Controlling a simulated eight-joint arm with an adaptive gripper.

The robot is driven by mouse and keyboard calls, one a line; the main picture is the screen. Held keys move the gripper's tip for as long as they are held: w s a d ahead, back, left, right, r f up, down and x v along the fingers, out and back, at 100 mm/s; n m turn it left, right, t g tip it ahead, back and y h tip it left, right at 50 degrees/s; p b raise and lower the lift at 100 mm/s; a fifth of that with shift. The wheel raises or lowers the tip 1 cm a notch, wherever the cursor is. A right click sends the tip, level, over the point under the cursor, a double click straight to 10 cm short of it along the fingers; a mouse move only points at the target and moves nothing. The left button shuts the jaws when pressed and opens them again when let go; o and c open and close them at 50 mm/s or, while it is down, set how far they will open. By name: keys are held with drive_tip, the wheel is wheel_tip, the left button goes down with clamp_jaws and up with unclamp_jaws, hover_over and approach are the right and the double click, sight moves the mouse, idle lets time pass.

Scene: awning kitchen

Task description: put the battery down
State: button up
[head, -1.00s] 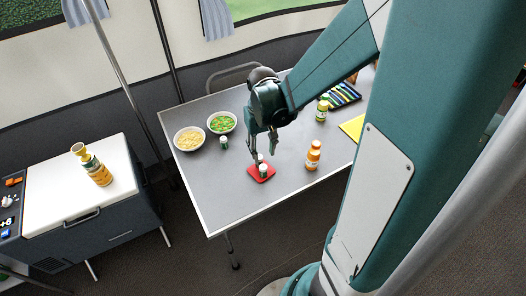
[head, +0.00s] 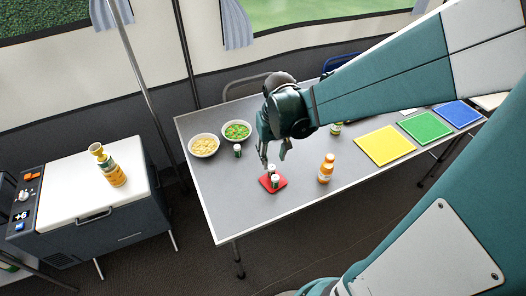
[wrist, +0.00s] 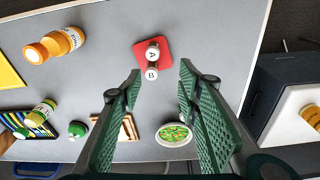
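Two small upright cylinders with white tops stand close together on a red square mat (head: 267,187). In the wrist view their tops carry letters, one marked A (wrist: 153,53) and one marked B (wrist: 151,73). No part shows which of them is the battery. They also show in the head view, the farther cylinder (head: 271,168) and the nearer cylinder (head: 275,181). My gripper (head: 275,158) is open and empty just above and behind them. In the wrist view its fingers (wrist: 159,70) are wide apart, with the cylinders beyond the gap between them.
An orange bottle (head: 326,168) stands right of the mat. Two bowls, one yellowish (head: 204,146) and one green (head: 237,131), sit at the back left with a small jar (head: 237,151) beside them. Yellow (head: 384,145), green and blue sheets lie right. The table front is clear.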

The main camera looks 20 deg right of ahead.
drive_tip(key=s+a+r+t, duration=0.3)
drive_tip(key=s+a+r, duration=0.1)
drive_tip(key=r, duration=0.3)
drive_tip(key=s+a+r+n+t, duration=0.1)
drive_tip(key=s+a+r+t, duration=0.2)
drive_tip(key=r, duration=0.5)
drive_tip(key=shift+s+a, duration=0.55)
drive_tip(key=shift+s, duration=0.85)
